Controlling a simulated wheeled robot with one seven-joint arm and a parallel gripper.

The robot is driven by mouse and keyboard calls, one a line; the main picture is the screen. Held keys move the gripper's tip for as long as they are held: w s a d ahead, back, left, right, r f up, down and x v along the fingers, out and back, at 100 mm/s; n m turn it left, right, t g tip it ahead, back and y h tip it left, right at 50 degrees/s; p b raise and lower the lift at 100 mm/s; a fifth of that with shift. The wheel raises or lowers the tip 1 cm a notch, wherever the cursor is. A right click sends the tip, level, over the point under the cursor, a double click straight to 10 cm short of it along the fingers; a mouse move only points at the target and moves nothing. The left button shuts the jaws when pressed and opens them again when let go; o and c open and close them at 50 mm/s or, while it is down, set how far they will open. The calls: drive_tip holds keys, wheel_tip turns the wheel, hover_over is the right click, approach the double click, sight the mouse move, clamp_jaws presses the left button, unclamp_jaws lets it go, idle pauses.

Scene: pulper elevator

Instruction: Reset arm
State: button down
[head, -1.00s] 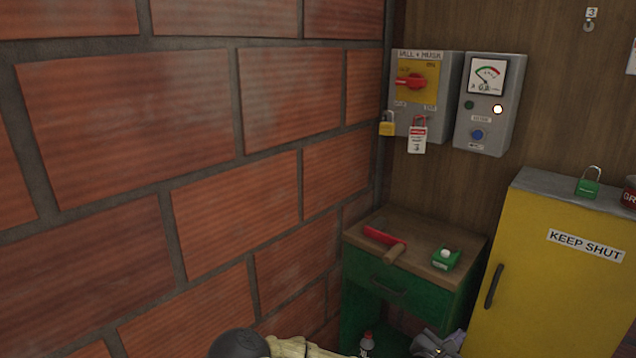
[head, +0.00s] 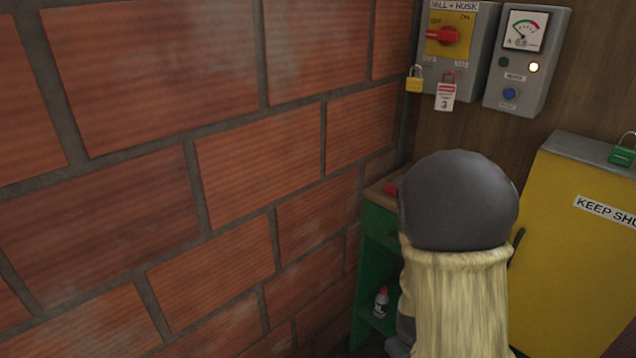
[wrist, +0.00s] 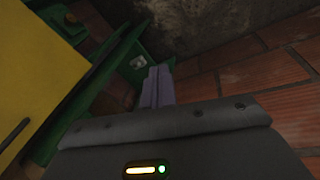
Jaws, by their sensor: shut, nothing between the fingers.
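My arm rises in the lower right middle of the head view and covers most of the small green cabinet (head: 372,262). My gripper cannot be made out in that view. In the wrist view my gripper (wrist: 155,83) shows as two grey fingers pressed together, with nothing between them. The fingers point toward a green structure and a dark mottled surface, apart from them as far as I can tell. A brick wall (wrist: 245,85) fills the right side of the wrist view, and a yellow surface (wrist: 30,80) is at left.
A brick wall (head: 235,165) takes up the left of the head view. A switch box (head: 448,45) with padlock (head: 414,80) and tag (head: 445,97), and a meter box (head: 525,60), hang at the back. A yellow cabinet (head: 570,260) stands right. A small bottle (head: 381,302) is in the green cabinet.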

drive_tip(key=s+a+r+m+y+p, duration=0.1)
drive_tip(key=s+a+r+m+p, duration=0.1)
drive_tip(key=r+p, duration=0.7)
drive_tip(key=s+a+r+m+p, duration=0.2)
drive_tip(key=r+p, duration=0.8)
drive_tip(key=r, duration=1)
drive_tip(key=shift+s+a+m+y, duration=0.2)
drive_tip(key=shift+a+m+y, duration=0.1)
drive_tip(key=shift+a+y, duration=0.15)
